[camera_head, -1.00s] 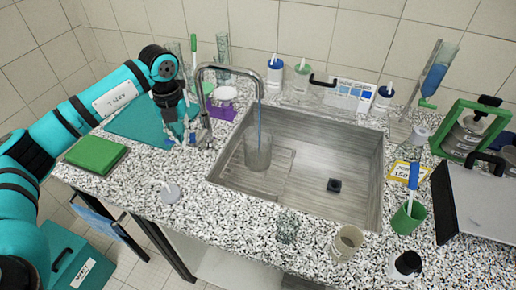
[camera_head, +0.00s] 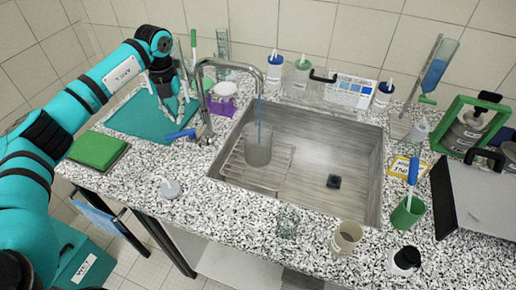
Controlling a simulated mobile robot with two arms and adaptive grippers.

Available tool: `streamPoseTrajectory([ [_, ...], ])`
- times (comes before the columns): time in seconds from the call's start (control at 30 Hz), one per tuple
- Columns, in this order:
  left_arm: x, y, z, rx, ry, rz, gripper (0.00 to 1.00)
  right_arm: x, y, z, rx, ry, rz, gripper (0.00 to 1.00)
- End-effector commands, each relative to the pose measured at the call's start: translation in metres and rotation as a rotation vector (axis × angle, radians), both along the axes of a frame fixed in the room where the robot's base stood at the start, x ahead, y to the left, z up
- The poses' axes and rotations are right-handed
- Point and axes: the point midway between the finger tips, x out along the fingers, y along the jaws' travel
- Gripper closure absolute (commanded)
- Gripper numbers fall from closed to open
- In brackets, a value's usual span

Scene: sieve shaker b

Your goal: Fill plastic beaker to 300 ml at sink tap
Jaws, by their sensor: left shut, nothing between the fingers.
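The plastic beaker (camera_head: 257,150) stands upright on the wire rack in the left part of the sink (camera_head: 335,150). A blue stream of water (camera_head: 260,112) runs from the curved tap (camera_head: 226,68) down into it. The water level against the marks is too small to read. A blue lever (camera_head: 180,134) sticks out to the left at the tap's base. My left gripper (camera_head: 177,112) is shut and empty, above the teal mat behind and left of the lever, apart from it. My right gripper is not in view.
A purple box (camera_head: 221,103) stands behind the tap. A green pad (camera_head: 98,150) lies at the left counter edge. A clear glass (camera_head: 288,222), a beige cup (camera_head: 346,238) and a green cup (camera_head: 408,214) stand along the front. A green-framed device (camera_head: 470,130) is at the right.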

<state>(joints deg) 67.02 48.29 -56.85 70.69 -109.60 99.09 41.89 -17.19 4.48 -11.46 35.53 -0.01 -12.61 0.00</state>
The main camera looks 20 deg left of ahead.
Motion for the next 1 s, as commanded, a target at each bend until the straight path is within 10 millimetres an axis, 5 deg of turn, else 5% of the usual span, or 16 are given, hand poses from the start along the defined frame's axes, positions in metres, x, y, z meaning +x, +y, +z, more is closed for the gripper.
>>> streamPoseTrajectory([
  [0.23,0.000,0.000,-0.035,0.000,0.001,0.000,1.00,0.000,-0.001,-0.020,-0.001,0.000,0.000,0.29],
  [1.0,-0.002,-0.002,-0.035,0.000,0.001,0.000,1.00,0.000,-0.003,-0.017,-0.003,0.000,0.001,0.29],
])
